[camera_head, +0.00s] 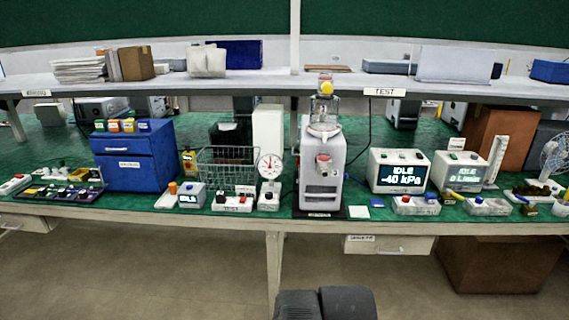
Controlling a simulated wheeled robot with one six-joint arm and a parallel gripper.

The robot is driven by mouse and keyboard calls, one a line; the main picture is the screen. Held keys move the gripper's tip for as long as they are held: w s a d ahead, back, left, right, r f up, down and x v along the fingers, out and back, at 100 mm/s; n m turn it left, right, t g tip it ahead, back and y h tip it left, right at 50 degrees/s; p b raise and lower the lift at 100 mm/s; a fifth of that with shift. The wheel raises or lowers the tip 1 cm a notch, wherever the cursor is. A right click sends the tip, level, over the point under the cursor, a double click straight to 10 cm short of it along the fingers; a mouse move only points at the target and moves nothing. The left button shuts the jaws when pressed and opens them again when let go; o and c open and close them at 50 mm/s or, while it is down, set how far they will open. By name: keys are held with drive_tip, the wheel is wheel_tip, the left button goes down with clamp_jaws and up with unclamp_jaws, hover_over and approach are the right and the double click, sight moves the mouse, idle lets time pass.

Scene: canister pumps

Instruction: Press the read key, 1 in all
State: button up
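No key can be read as "read" at this size. A grey-white control box (415,206) with a red and a blue button stands before a meter (399,172) showing "IDLE -40 kPa". A similar box (487,207) stands before a second meter (461,174) showing "IDLE 0 L/min". Left of the tall white machine (322,165) are a white box (232,205) with a red button and a small display unit (188,197) that seems to show "IDLE". Dark grey parts of mine show at the bottom centre, well below the bench. No gripper fingers can be made out.
A wire basket (228,166), a round dial gauge (270,167) and a blue cabinet (135,158) stand on the green bench. A shelf (345,84) runs above it. A fan (555,155) is at the far right. The floor in front is clear.

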drive_tip(key=shift+w, duration=0.1)
clamp_jaws()
idle(1.3)
